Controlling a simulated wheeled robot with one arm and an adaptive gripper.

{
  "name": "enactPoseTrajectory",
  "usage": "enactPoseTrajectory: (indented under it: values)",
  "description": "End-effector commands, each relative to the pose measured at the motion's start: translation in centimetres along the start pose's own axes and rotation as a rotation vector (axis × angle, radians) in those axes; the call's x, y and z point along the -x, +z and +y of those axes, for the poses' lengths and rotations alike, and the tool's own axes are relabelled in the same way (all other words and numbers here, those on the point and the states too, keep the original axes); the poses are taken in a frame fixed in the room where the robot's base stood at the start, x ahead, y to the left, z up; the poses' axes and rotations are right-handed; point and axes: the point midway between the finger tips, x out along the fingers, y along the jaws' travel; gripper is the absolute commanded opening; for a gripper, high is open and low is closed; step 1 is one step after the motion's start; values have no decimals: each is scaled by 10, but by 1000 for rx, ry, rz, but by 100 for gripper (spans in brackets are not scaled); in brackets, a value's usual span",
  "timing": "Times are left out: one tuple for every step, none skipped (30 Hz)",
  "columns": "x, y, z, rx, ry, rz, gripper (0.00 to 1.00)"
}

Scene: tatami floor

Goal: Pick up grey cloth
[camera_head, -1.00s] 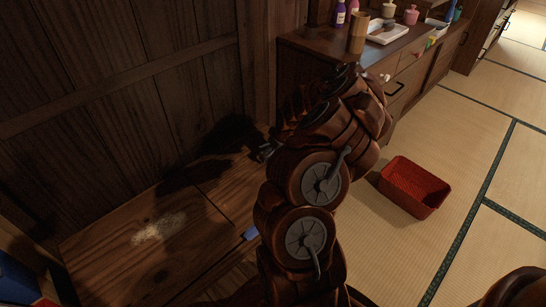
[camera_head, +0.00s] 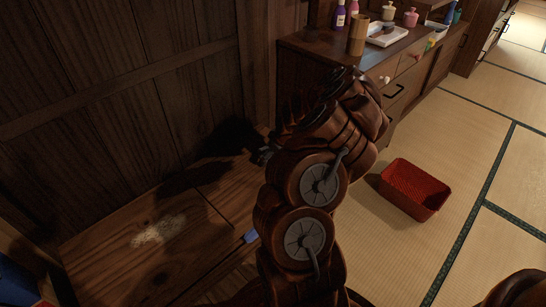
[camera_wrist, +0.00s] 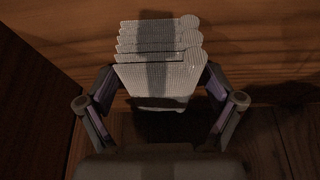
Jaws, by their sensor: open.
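The grey cloth (camera_wrist: 158,75) is folded in several layers and shows in the middle of the wrist view, against a wooden surface. My gripper (camera_wrist: 160,88) is open, with one finger on the left side of the cloth and one on the right. The fingers look close to the cloth's edges; I cannot tell whether they touch it. In the head view my arm hides the cloth and most of my gripper.
A low wooden top (camera_head: 110,265) with a pale powdery patch (camera_head: 158,229) stands at left against a wooden wall (camera_head: 120,110). A blue item (camera_head: 251,235) is beside my arm. A red basket (camera_head: 413,190) sits on the tatami (camera_head: 470,150). A cabinet (camera_head: 400,75) holds bottles and a tray.

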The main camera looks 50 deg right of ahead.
Motion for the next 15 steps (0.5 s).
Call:
enactPoseTrajectory:
  values:
    - [0,0,0,0,0,0,92]
    - [0,0,0,0,0,0,92]
    - [0,0,0,0,0,0,92]
    - [0,0,0,0,0,0,90]
    - [0,0,0,0,0,0,86]
    - [0,0,0,0,0,0,82]
    - [0,0,0,0,0,0,79]
    - [0,0,0,0,0,0,76]
    - [0,0,0,0,0,0,72]
    - [0,0,0,0,0,0,69]
    - [0,0,0,0,0,0,66]
    - [0,0,0,0,0,0,61]
    - [0,0,0,0,0,0,58]
    - [0,0,0,0,0,0,55]
    - [0,0,0,1,0,0,51]
